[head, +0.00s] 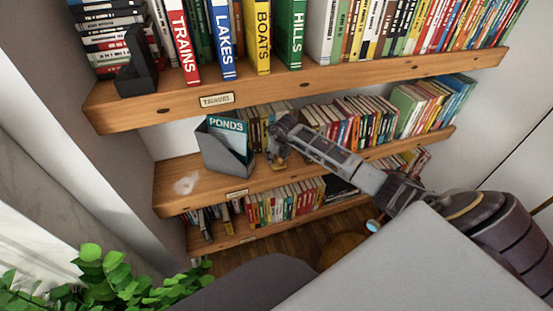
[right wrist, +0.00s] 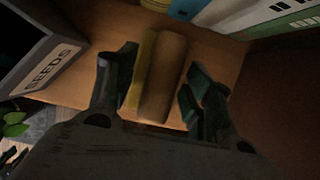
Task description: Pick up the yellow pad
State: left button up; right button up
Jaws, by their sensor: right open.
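A yellow-and-tan block-shaped thing, which looks like the yellow pad (right wrist: 163,78), stands between the fingers of my right gripper (right wrist: 160,80) in the right wrist view. The gripper is open, one finger on each side, with a gap at the right finger; contact at the left finger is unclear. In the head view my right gripper (head: 278,158) is at the middle shelf, and a small yellowish bit of the pad (head: 279,167) shows by it; the rest is hidden. My left gripper is out of view.
A grey file holder (head: 229,157) with a "PONDS" book (head: 227,130) stands left of the gripper. Book rows (head: 350,122) fill the shelf behind and right. The upper shelf (head: 300,80) overhangs. A translucent white item (head: 186,183) lies left. Green leaves (head: 110,275) are below.

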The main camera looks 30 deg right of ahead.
grip_shut()
jog(key=shift+r, duration=0.15)
dwell(0.4)
